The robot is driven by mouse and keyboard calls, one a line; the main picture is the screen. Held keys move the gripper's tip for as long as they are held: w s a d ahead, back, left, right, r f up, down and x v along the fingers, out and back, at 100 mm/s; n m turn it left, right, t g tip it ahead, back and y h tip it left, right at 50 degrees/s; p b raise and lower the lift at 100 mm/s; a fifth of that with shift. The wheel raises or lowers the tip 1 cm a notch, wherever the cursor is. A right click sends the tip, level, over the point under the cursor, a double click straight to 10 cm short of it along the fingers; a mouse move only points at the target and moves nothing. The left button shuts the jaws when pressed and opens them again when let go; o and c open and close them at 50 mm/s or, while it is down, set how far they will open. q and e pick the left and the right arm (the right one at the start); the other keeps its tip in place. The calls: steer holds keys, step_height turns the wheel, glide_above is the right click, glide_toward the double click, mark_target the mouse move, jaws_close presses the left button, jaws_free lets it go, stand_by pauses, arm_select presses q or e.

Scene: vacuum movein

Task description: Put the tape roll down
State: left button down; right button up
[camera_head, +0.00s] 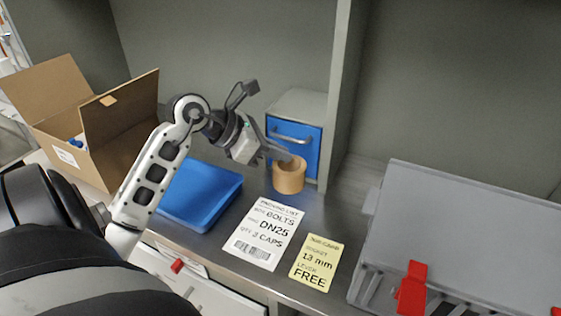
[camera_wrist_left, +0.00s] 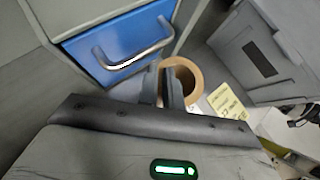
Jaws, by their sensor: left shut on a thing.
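The tape roll (camera_head: 289,178) is a tan ring standing upright on its flat end, with its hole facing up, at the dark counter behind the papers. My left gripper (camera_head: 284,160) reaches it from the upper left and is shut on its near wall, one finger inside the hole. My right gripper is not in view.
A small cabinet with a blue drawer (camera_head: 294,143) stands right behind the roll. A blue tray (camera_head: 201,194) lies to the left, and an open cardboard box (camera_head: 119,135) is beyond it. A packing list (camera_head: 264,233) and a yellow note (camera_head: 316,262) lie in front. A grey case (camera_head: 470,235) is at right.

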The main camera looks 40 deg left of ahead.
mark_target(281, 166)
arm_select(q)
steer(key=f, duration=0.1)
steer(key=w+f, duration=0.1)
steer(key=f, duration=0.2)
steer(key=shift+w+a+f+p, duration=0.1)
steer(key=shift+w+a+p, duration=0.2)
steer(key=shift+p, duration=0.1)
steer(key=shift+f, duration=0.55)
steer(key=c, duration=1.6)
jaws_free()
steer(key=shift+o, duration=0.2)
